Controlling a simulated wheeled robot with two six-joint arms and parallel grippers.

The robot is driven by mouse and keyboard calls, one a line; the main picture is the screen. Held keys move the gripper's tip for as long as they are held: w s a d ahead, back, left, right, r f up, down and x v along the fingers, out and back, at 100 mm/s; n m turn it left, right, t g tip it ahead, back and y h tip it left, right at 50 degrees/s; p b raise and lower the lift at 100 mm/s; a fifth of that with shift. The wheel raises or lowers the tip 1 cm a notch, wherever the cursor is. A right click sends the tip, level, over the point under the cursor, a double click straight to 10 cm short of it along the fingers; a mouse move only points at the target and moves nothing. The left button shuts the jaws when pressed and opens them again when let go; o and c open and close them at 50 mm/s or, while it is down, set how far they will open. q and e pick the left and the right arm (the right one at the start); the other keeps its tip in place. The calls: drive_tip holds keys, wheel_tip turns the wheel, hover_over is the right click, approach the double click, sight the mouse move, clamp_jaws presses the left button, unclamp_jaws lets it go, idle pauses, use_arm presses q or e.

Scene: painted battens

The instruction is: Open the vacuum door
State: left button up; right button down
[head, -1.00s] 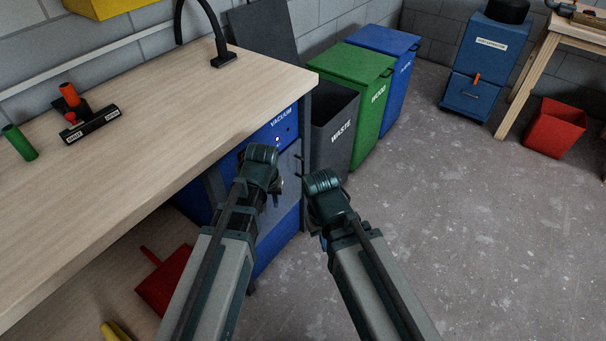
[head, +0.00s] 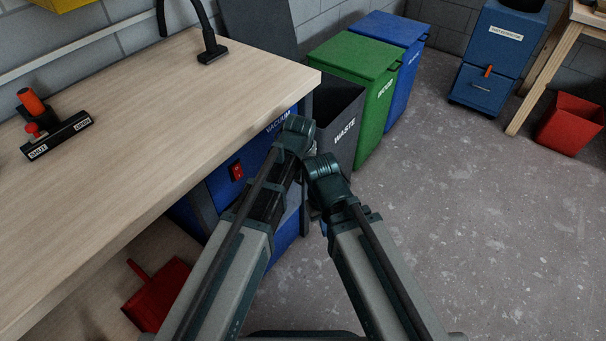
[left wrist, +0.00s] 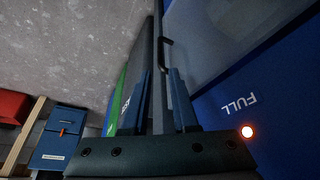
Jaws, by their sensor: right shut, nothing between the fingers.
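The left wrist view shows the unit upside down, with a grey door window (left wrist: 215,35), a black handle (left wrist: 166,42), a FULL label (left wrist: 239,104) and a glowing lamp (left wrist: 247,132). My left gripper (left wrist: 163,100) is open, its fingers apart, with a grey upright between them in the picture; contact cannot be told. My right gripper (head: 322,165) is shut and empty, close beside the left wrist.
A grey WASTE bin (head: 340,125), a green WOOD bin (head: 372,100) and a blue bin (head: 402,45) stand right of the bench. The wooden benchtop (head: 150,130) overhangs the unit. A red dustpan (head: 158,292) lies below.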

sight(303, 175)
use_arm(q)
drive_tip(key=b+x, duration=1.2)
drive_tip(key=x, duration=0.2)
drive_tip(key=shift+s+a, duration=0.1)
drive_tip(key=shift+r, duration=0.1)
drive_tip(key=shift+c, duration=0.2)
clamp_jaws()
idle(0.9)
